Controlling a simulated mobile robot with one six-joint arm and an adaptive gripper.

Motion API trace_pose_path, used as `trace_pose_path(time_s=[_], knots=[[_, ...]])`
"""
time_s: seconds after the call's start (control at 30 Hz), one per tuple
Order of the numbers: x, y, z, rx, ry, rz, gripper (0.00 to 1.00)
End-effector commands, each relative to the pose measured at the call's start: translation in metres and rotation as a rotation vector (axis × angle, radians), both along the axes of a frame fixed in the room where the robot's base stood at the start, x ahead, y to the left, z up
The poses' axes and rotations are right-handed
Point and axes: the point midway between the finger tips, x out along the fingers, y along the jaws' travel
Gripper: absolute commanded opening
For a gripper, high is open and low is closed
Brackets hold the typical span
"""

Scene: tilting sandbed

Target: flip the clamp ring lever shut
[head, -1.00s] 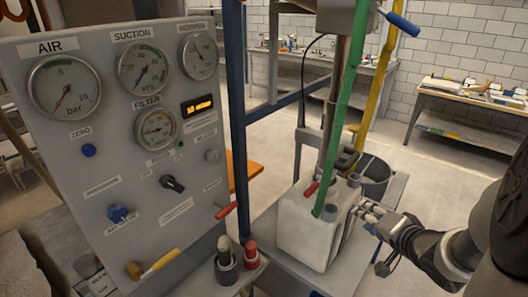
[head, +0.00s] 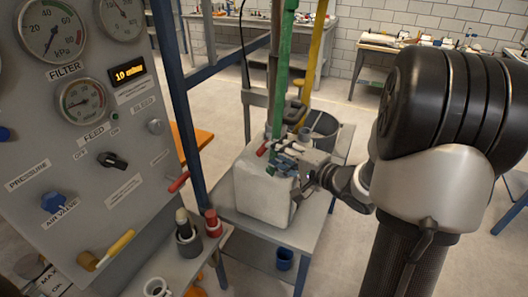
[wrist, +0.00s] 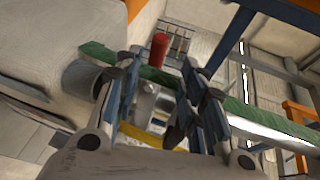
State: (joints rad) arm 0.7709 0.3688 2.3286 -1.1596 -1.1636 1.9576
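A small red-handled lever (head: 262,149) sits on top of the pale block-shaped container (head: 262,196), beside the green pipe (head: 282,70). I cannot tell for certain that it is the clamp ring lever; the ring itself is mostly hidden by my gripper. My gripper (head: 284,162) is over the top of the container, close to the lever. In the wrist view my gripper's fingers (wrist: 160,98) are spread apart with a gap between them. A red grip (wrist: 158,48) shows just beyond that gap, and the green pipe (wrist: 262,122) crosses behind the fingers. No contact is clear.
The gauge panel (head: 75,165) stands at the left beside a blue post (head: 178,95). Another red-handled lever (head: 178,181) is by that post. A dark bucket (head: 324,128) stands behind the container on the grey table (head: 312,225). A yellow pole (head: 317,50) rises behind.

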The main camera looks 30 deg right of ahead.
Motion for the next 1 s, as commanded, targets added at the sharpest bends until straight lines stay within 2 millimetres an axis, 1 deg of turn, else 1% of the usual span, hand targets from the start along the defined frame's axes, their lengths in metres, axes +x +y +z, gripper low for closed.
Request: trace_pose_path(time_s=[0.03, 0.1, 0.2, 0.3, 0.4, 0.53, 0.77, 1.0], knots=[[0.011, 0.005, -0.005, 0.0, 0.0, 0.005, 0.37], [0.024, 0.008, -0.008, -0.002, -0.001, 0.005, 0.37], [0.04, 0.012, -0.01, 0.0, -0.001, 0.003, 0.37], [0.052, 0.015, -0.013, -0.002, 0.001, 0.002, 0.37], [0.059, 0.016, -0.013, -0.001, 0.0, 0.0, 0.37], [0.062, 0.017, -0.013, -0.001, 0.0, 0.0, 0.37], [0.062, 0.017, -0.013, -0.001, 0.001, -0.001, 0.36], [0.062, 0.017, -0.013, -0.001, 0.0, -0.001, 0.2]])
